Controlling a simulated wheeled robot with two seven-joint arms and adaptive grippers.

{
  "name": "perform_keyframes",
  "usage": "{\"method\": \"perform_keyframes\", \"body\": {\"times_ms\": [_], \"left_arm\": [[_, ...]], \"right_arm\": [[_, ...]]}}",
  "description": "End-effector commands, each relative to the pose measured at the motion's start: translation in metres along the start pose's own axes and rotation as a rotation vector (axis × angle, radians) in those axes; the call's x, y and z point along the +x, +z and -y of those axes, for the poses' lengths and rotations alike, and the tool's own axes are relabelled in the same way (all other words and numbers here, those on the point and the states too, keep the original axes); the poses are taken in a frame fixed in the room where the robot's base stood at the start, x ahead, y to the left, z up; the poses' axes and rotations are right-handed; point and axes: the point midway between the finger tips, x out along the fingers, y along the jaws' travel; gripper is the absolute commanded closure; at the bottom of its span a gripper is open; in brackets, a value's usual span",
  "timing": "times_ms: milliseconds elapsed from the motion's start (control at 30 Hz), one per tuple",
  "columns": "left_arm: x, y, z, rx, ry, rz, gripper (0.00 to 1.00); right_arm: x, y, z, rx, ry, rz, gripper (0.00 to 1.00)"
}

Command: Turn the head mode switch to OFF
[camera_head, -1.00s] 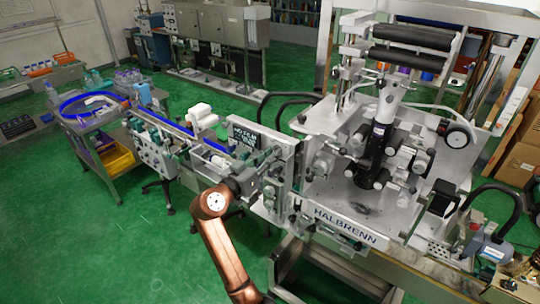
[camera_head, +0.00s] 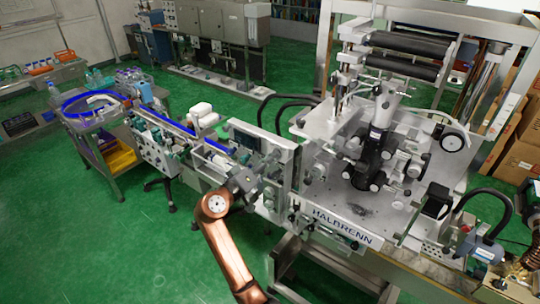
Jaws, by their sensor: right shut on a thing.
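My right arm comes up from the bottom. Its dark gripper (camera_head: 262,184) is at the front control panel (camera_head: 284,204) of the sleeve applicator, left of the HALBRENN label. The gripper is shut on a small part of this panel, which appears to be the head mode switch. The fingers and wrist hide the switch, so its pointer and lettering cannot be read. A dark display (camera_head: 246,138) sits above the gripper and shows no readable text. My left gripper is not in view.
The machine's deck (camera_head: 400,205) with its dark central head (camera_head: 376,152) stands right of the gripper. A conveyor (camera_head: 185,132) runs off to the left, towards a round blue-rimmed table (camera_head: 90,103). The green floor at lower left is clear.

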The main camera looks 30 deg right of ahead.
Motion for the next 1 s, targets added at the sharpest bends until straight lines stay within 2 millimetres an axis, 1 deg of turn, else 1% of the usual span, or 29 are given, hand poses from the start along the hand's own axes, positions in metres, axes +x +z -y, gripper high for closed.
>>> {"method": "perform_keyframes", "body": {"times_ms": [33,100,400,900,933,1000], "left_arm": [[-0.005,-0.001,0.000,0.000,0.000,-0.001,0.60],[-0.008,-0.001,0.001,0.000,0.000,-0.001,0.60],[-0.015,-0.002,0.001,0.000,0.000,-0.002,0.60],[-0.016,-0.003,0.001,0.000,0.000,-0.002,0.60],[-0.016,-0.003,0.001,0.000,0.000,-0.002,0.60],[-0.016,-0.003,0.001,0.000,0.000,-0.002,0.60]], "right_arm": [[0.000,-0.003,-0.002,-0.029,0.001,-0.003,1.00],[0.000,-0.002,-0.002,-0.068,0.001,-0.003,1.00],[0.000,-0.002,-0.001,-0.170,0.001,-0.004,1.00],[0.000,-0.001,0.000,-0.189,0.002,-0.004,1.00],[0.000,-0.002,0.000,-0.189,0.002,-0.004,0.80],[0.000,-0.001,0.000,-0.188,0.002,-0.004,0.76]]}}
